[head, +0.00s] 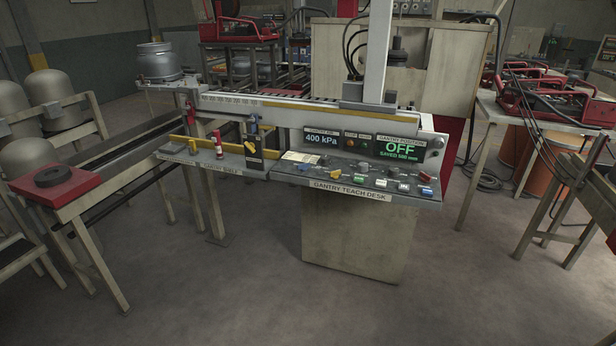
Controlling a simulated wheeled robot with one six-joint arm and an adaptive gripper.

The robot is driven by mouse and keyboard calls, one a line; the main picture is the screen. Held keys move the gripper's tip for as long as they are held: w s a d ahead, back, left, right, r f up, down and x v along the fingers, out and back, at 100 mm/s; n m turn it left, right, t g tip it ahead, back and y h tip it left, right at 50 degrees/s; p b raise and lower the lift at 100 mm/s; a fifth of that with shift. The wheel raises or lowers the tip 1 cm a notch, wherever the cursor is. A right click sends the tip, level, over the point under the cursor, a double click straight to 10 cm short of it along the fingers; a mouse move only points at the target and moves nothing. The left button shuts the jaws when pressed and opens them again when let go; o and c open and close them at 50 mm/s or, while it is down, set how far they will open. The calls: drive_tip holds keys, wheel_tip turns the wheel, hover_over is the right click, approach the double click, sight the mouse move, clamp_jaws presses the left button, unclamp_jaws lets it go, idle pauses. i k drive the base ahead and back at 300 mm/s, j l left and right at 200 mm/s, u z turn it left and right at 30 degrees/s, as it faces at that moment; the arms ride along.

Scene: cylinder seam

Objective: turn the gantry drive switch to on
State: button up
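The gantry teach desk (350,196) stands in the middle of the head view, with a sloped control panel on a pale pedestal. A display (403,150) on its upright face reads "GANTRY POSITION", "OFF" in large green letters, and "SAVED" with a millimetre value. A second display (322,138) reads 400 kPa. My gripper is not in view.
A shelf (215,160) with a yellow rail joins the desk's left side. A red block with a dark ring (55,177) lies on a bench at left. A table (490,103) with red equipment stands at right. The floor (230,290) before the desk is clear.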

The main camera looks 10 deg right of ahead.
sight(425, 178)
drive_tip(key=i+l, duration=0.2)
drive_tip(key=l, duration=0.15)
drive_tip(key=i+l, duration=0.15)
drive_tip(key=l, duration=0.25)
drive_tip(key=i+l+z, duration=0.1)
drive_tip(key=l, duration=0.25)
drive_tip(key=i, duration=0.1)
